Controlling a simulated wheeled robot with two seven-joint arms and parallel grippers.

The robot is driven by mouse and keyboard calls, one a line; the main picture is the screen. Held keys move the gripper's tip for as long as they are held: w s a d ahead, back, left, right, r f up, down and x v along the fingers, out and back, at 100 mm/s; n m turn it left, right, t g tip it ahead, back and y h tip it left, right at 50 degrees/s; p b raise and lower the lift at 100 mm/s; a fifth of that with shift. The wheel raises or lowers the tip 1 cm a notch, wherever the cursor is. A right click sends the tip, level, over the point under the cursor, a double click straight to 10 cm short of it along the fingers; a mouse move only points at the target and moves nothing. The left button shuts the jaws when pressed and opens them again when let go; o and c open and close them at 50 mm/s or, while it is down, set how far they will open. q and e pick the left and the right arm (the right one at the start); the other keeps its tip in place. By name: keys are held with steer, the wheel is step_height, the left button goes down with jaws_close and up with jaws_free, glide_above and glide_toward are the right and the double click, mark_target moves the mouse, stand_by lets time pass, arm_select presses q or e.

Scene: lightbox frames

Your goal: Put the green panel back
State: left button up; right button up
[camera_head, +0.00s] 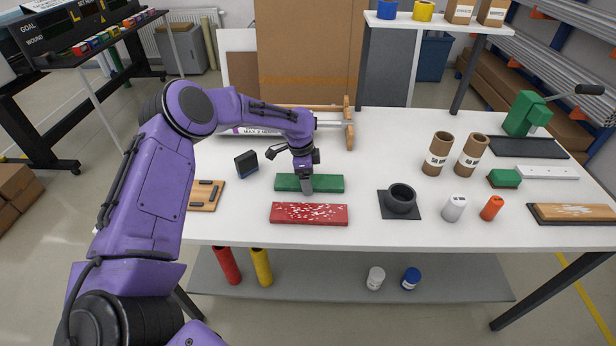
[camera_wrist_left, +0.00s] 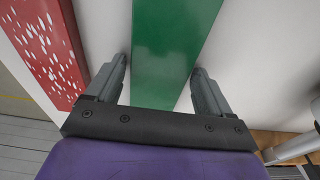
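The green panel (camera_head: 330,183) lies flat on the white table, just behind a red panel (camera_head: 309,214) with white specks. My left gripper (camera_head: 307,188) points down over the middle of the green panel. In the left wrist view, the two fingers of my left gripper (camera_wrist_left: 160,66) are apart, one on each side of the green panel (camera_wrist_left: 170,35). A narrow gap shows beside each finger, so it is open around the panel. The red panel (camera_wrist_left: 45,45) is to the left there. The lightbox frames cannot be made out. My right gripper is not in view.
On the white table (camera_head: 390,235), a black ring holder (camera_head: 401,199), white and orange cylinders (camera_head: 492,207) and two cardboard tubes (camera_head: 437,157) stand to the right. A dark blue block (camera_head: 246,163) and a wooden board (camera_head: 206,196) are left. A wooden frame (camera_head: 349,125) stands behind.

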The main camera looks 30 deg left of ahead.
arm_select(q)
steer(key=shift+o, duration=0.2)
steer(key=shift+r, duration=0.2)
step_height(320, 180, up, 12)
steer(key=a+b, duration=0.1)
steer(key=shift+s+a, duration=0.3)
steer(key=shift+s, duration=0.15)
